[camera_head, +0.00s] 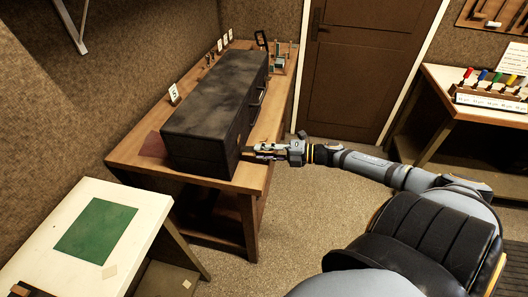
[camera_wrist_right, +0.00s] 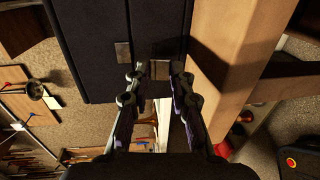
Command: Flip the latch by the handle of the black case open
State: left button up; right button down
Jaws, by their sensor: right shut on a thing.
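The black case (camera_head: 215,105) lies on the wooden bench, its lid down. Its dark handle (camera_head: 258,101) is on the side facing right. My right gripper (camera_head: 252,152) reaches in from the right to the near end of that side. In the right wrist view, my right gripper's fingertips (camera_wrist_right: 159,75) are closed about a small brownish metal plate, which looks like a latch (camera_wrist_right: 160,69), at the case's dark face. A second metal plate (camera_wrist_right: 123,52) shows beside it on the case. The fingers hide part of the latch. My left gripper is not in view.
The wooden bench (camera_head: 135,150) carries numbered cards (camera_head: 174,92) and small tools behind the case. A white table with a green mat (camera_head: 95,230) stands at the lower left. A door (camera_head: 350,70) is at the back. Another bench with coloured-handled tools (camera_head: 490,82) stands at the right.

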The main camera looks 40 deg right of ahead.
jog(key=shift+s+f, duration=0.2)
jog(key=shift+f, duration=0.15)
jog(key=c, duration=1.3)
grip_release()
jog(key=shift+w, duration=0.1)
jog(key=shift+r, duration=0.1)
